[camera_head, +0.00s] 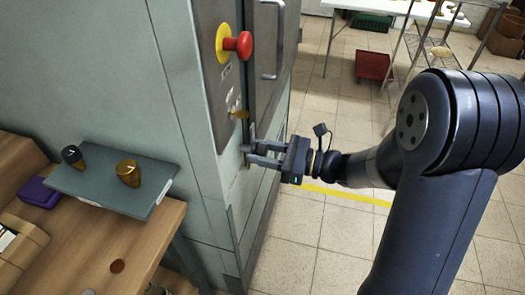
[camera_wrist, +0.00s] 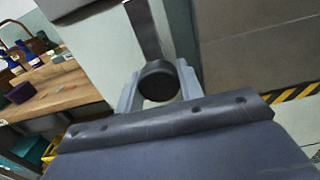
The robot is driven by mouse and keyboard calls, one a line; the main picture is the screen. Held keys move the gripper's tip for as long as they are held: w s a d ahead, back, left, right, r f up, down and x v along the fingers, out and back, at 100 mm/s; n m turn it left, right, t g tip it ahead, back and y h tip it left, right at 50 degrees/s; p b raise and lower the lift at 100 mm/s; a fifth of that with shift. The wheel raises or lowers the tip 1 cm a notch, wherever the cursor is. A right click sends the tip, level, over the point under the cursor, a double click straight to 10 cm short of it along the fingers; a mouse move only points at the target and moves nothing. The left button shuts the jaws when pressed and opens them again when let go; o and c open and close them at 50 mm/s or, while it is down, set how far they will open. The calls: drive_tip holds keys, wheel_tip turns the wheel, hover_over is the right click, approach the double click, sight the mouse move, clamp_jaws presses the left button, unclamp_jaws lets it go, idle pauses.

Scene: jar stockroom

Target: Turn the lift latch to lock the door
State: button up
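The tall grey-green lift cabinet (camera_head: 180,60) carries a dark door (camera_head: 268,60) with a long bar handle (camera_head: 276,40). My gripper (camera_head: 250,153) reaches in from the right, with its two fingers spread apart at the cabinet front, below the red button. In the wrist view, a round dark knob (camera_wrist: 158,82) lies between the fingers of my gripper (camera_wrist: 160,88). It appears to be the latch's end. A dark strip (camera_wrist: 144,28) runs up behind it. Whether the fingers press on the knob cannot be told. In the head view, the fingers hide most of the latch.
A wooden bench (camera_head: 95,245) with a grey-blue board (camera_head: 110,183) stands at the left. Tiled floor (camera_head: 310,240) lies open below my arm.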

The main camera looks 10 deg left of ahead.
clamp_jaws()
drive_tip(key=shift+r+p, duration=0.1)
drive_tip(key=shift+p, duration=0.25)
drive_tip(key=m+p, duration=0.2)
drive_tip(key=p, duration=0.1)
drive_tip(key=shift+r+m, duration=0.2)
drive_tip(key=shift+m, duration=0.2)
drive_tip(key=m+p, duration=0.3)
drive_tip(key=p, duration=0.1)
drive_tip(key=shift+m+p, duration=0.3)
drive_tip(key=m+p, duration=0.6)
drive_tip(key=shift+s, duration=0.1)
drive_tip(key=m+p, duration=0.3)
drive_tip(key=m, duration=0.2)
drive_tip(key=shift+f+p, duration=0.15)
drive_tip(key=shift+p, duration=0.25)
drive_tip(key=shift+m, duration=0.4)
